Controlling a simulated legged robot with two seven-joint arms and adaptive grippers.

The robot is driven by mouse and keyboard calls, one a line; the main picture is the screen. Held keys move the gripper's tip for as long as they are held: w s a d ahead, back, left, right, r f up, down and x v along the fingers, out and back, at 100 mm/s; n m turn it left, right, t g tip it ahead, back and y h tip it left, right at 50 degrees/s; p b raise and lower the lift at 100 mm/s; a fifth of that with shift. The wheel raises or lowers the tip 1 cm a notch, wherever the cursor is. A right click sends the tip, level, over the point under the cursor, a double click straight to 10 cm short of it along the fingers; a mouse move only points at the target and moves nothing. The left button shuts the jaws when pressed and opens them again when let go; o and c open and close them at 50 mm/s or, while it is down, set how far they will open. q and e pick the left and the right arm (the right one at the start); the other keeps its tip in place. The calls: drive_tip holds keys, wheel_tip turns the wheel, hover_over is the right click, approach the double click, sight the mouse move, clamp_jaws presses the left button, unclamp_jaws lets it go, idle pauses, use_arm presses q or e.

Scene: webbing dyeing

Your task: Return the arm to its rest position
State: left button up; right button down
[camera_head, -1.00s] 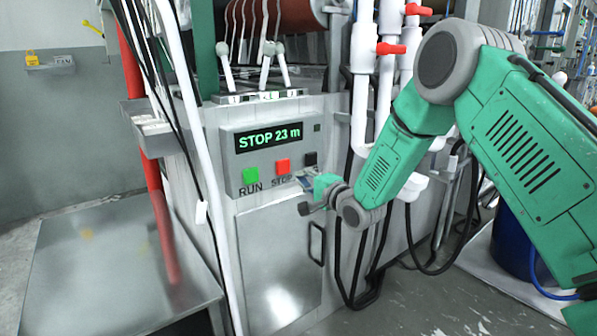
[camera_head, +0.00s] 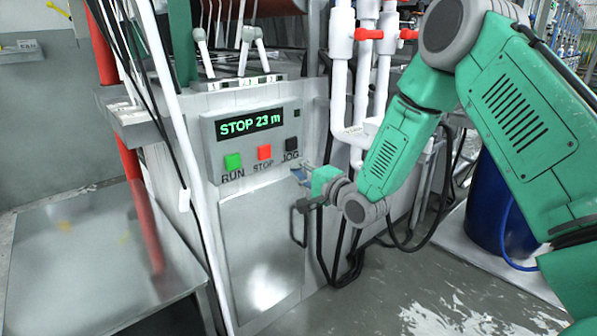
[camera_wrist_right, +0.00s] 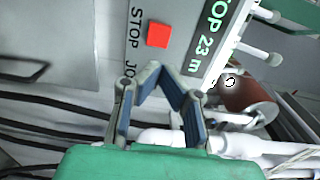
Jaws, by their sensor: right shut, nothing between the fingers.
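My right arm (camera_head: 510,120) is green with grey joints and reaches in from the right. My right gripper (camera_head: 297,172) is shut and empty, just below the black JOG button (camera_head: 291,144) in the picture. The control panel (camera_head: 208,150) also has a green RUN button (camera_head: 233,161) and a red STOP button (camera_head: 265,152). Its display (camera_head: 251,122) reads "STOP 23 m". In the right wrist view, the gripper's fingertips (camera_wrist_right: 158,74) come together in front of the panel. The red button (camera_wrist_right: 158,34) lies beyond them. My left gripper is out of view.
A metal table (camera_head: 70,265) stands at left beside a red post (camera_head: 130,170). White pipes with red valve handles (camera_head: 369,34) rise behind my forearm. Black hoses hang below the gripper near the cabinet door handle (camera_head: 299,222). A blue barrel (camera_head: 490,205) stands at right.

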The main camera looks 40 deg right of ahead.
drive_tip(key=shift+d, duration=0.1)
drive_tip(key=s+a+f+n+g+p, duration=0.2)
drive_tip(key=s+a+f+n+g, duration=0.25)
drive_tip(key=s+f, duration=0.35)
drive_tip(key=s+a+f+n+g+p, duration=0.2)
drive_tip(key=s+a+f+n+g, duration=0.3)
drive_tip(key=f, duration=0.5)
drive_tip(key=s+a+f+n+g, duration=0.1)
drive_tip(key=s+f+n+g, duration=0.1)
drive_tip(key=s, duration=0.7)
drive_tip(key=s+a+f+n+g+h+p, duration=0.1)
drive_tip(key=s+a+f+n+g, duration=0.1)
drive_tip(key=s, duration=0.7)
drive_tip(key=s+a+f+n+g+p, duration=0.1)
drive_tip(key=s+f+n+g, duration=0.2)
drive_tip(key=s, duration=0.7)
drive_tip(key=shift+a+f+n+g+h, duration=0.2)
drive_tip(key=shift+f+n+g+h, duration=0.1)
drive_tip(key=shift+n+g, duration=0.2)
drive_tip(key=shift+w, duration=0.2)
